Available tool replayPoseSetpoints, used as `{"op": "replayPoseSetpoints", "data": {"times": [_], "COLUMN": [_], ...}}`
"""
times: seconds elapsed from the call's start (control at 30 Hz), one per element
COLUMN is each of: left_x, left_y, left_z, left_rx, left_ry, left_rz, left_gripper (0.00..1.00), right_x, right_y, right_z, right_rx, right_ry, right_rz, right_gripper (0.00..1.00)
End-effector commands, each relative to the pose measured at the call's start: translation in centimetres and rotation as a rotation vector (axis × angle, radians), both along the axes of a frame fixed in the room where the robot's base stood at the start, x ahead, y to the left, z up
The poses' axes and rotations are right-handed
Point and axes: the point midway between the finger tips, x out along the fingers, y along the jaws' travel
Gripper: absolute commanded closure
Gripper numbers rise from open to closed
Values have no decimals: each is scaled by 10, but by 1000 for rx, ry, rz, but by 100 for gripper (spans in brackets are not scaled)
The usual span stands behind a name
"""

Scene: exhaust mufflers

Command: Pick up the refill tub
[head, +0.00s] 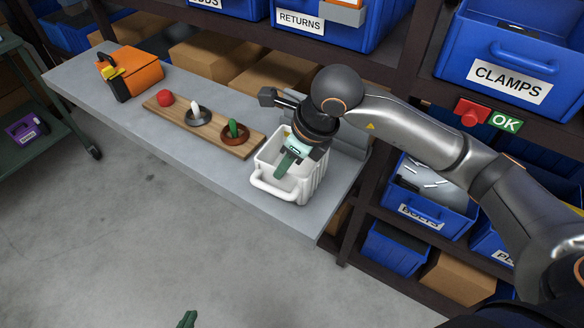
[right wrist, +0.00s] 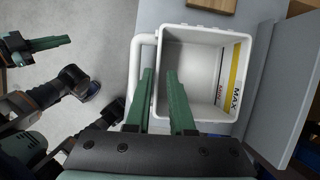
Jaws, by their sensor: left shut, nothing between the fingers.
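The refill tub is a white open-topped tub (head: 291,190) with a front bar handle, upright at the table's near right corner. It also shows in the right wrist view (right wrist: 205,35), with a yellow MAX label inside. My right gripper (head: 286,166) is over the tub with its fingers pointing down. In the right wrist view its two green fingers (right wrist: 160,75) are apart and straddle the tub's handle-side wall, one inside and one between wall and handle; contact is unclear. My left gripper (head: 187,319) is low, away from the table, shut and empty.
A wooden board (head: 210,128) with a red ball and two small dishes lies left of the tub. An orange bag (head: 133,72) sits farther left on the grey table (head: 85,72). Shelves with blue bins (head: 510,60) stand behind. The floor in front is clear.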

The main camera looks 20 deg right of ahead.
Motion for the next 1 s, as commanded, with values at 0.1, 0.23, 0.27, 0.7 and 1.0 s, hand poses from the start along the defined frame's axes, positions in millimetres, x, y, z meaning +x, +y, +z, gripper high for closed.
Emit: {"op": "replayPoseSetpoints", "data": {"times": [0.1,0.23,0.27,0.7,1.0], "left_x": [0,-1,-1,-1,-1], "left_y": [0,1,1,3,3], "left_z": [0,1,1,-1,-1], "left_rx": [1,2,2,5,6], "left_ry": [2,3,3,3,3], "left_rz": [-1,0,0,3,3], "left_gripper": [100,100,100,100,100], "right_x": [2,8,9,15,15], "right_y": [5,14,15,18,18], "right_z": [-10,-28,-32,-48,-47], "right_rx": [1,1,2,0,1], "right_ry": [5,5,6,0,1], "right_rz": [1,2,1,1,0], "right_gripper": [79,79,79,82,100]}}
